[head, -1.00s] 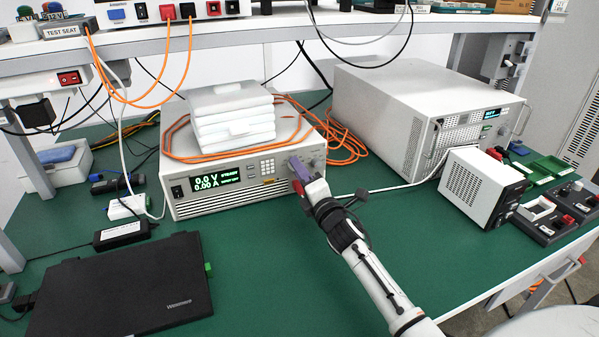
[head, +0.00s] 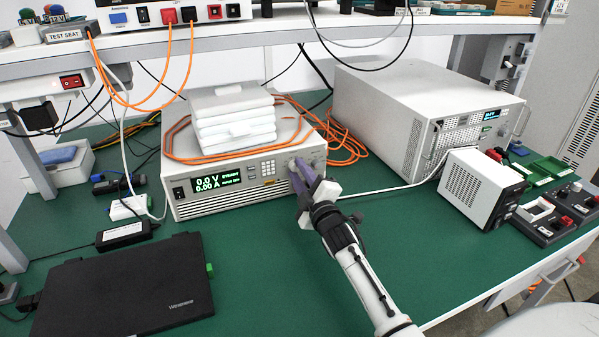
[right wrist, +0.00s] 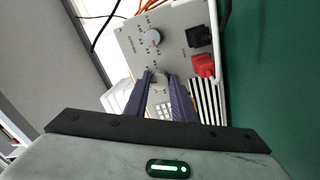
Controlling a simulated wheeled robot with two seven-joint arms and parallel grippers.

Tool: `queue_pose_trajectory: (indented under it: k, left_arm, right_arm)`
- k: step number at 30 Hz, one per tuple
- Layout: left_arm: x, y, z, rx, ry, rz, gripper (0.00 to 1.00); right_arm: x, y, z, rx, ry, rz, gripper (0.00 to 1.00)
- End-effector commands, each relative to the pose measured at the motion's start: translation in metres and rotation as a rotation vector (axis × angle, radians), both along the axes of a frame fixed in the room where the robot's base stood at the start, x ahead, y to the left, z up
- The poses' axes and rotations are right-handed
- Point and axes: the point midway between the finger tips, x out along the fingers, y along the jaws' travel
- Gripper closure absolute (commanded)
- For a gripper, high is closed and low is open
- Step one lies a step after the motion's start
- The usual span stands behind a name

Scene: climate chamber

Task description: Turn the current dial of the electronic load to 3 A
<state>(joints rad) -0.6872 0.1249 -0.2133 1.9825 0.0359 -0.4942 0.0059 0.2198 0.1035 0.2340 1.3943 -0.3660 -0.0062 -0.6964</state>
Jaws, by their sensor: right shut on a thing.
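The electronic load (head: 236,203) stands at the middle back of the bench, its green display (head: 213,183) reading 0.0 V and 0.00 A. My right gripper (head: 299,168) reaches the right part of its front panel. In the right wrist view, its purple fingers (right wrist: 161,80) are shut on a light round knob (right wrist: 158,77), partly hidden between them. Just above that knob is a grey dial (right wrist: 152,38) with a red mark and a printed scale, apart from the fingers. The scale figures are too small to read. My left gripper is not in view.
White blocks (head: 230,120) and orange cable (head: 178,152) lie on top of the load. Black (right wrist: 198,37) and red terminals (right wrist: 203,66) sit beside the dial. A closed laptop (head: 120,290) lies front left; a small white unit (head: 470,188) stands right. The green bench front is clear.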

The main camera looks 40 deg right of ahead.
Motion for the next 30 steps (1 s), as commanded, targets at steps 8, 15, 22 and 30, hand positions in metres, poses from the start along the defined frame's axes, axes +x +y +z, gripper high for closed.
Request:
queue_pose_trajectory:
  k: [8, 15, 22, 30]
  left_arm:
    - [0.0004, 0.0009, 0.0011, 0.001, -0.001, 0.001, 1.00]
    - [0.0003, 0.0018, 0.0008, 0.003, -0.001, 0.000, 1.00]
    - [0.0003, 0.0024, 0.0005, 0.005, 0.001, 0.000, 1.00]
    - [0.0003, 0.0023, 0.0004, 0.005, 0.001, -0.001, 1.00]
  right_arm:
    - [-0.0003, 0.0003, -0.0013, 0.047, -0.009, 0.000, 0.99]
    - [-0.0003, 0.0003, -0.0014, 0.050, -0.010, 0.000, 0.99]
    - [-0.0003, 0.0003, -0.0014, 0.050, -0.010, 0.000, 0.62]
    - [-0.0001, 0.0002, -0.0006, 0.049, -0.011, 0.000, 0.58]
